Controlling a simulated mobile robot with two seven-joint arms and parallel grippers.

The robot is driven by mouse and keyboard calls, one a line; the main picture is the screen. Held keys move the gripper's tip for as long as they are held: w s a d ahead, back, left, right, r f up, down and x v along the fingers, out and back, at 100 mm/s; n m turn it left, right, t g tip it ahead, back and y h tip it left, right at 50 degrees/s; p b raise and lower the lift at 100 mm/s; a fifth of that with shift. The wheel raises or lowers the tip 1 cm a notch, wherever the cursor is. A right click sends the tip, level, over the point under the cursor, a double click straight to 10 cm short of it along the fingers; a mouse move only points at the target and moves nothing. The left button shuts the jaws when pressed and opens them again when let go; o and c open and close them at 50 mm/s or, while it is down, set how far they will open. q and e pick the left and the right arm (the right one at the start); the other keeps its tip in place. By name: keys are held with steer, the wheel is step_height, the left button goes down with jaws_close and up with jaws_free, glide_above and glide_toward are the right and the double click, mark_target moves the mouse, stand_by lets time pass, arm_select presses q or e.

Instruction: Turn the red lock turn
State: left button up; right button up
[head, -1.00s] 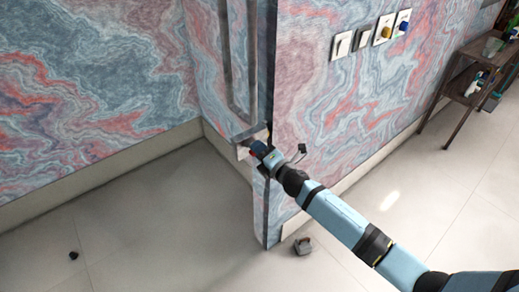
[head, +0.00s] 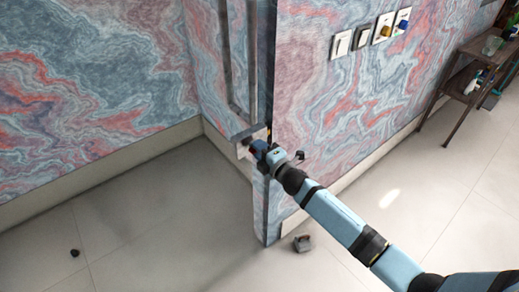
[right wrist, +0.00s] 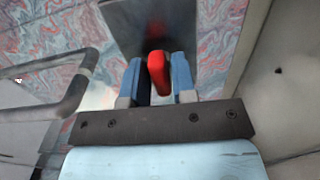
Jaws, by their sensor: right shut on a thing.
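The red lock turn (right wrist: 158,72) stands out from a dark grey metal plate (right wrist: 150,22) in the right wrist view. My right gripper (right wrist: 158,90) has its two blue fingers on either side of the turn and is shut on it. The turn looks slightly tilted between the fingers. In the head view my right gripper (head: 258,149) is at the narrow edge of the patterned wall, by the metal fitting, and it hides the turn there. My left gripper is not in view.
A grey bar handle (right wrist: 70,100) lies close to the left of my right gripper in the wrist view. Switches and knobs (head: 383,28) are on the wall at the upper right. A small dark object (head: 302,243) lies on the floor. A shelf (head: 470,80) stands far right.

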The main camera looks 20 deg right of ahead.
steer(key=o, duration=0.9)
steer(key=b+v, duration=0.1)
steer(key=v, duration=1.3)
steer(key=shift+w, duration=0.1)
steer(key=s+a+f+m+g+h+p, duration=0.1)
steer(key=s+m+g+p, duration=0.1)
steer(key=s+m, duration=0.4)
steer(key=s+a+f+m+g+h+p, duration=0.1)
steer(key=s+a+m+g+p, duration=0.1)
steer(key=s+m+p, duration=0.3)
steer(key=s+a+f+m+g+h+p, duration=0.1)
steer(key=s+a+m+g+p, duration=0.1)
steer(key=s+m+p, duration=0.2)
steer(key=shift+s+f+m, duration=0.15)
steer(key=shift+s+m, duration=0.8)
steer(key=shift+s, duration=0.75)
steer(key=shift+s+f+m, duration=0.15)
steer(key=shift+s+m, duration=0.8)
steer(key=shift+s, duration=0.7)
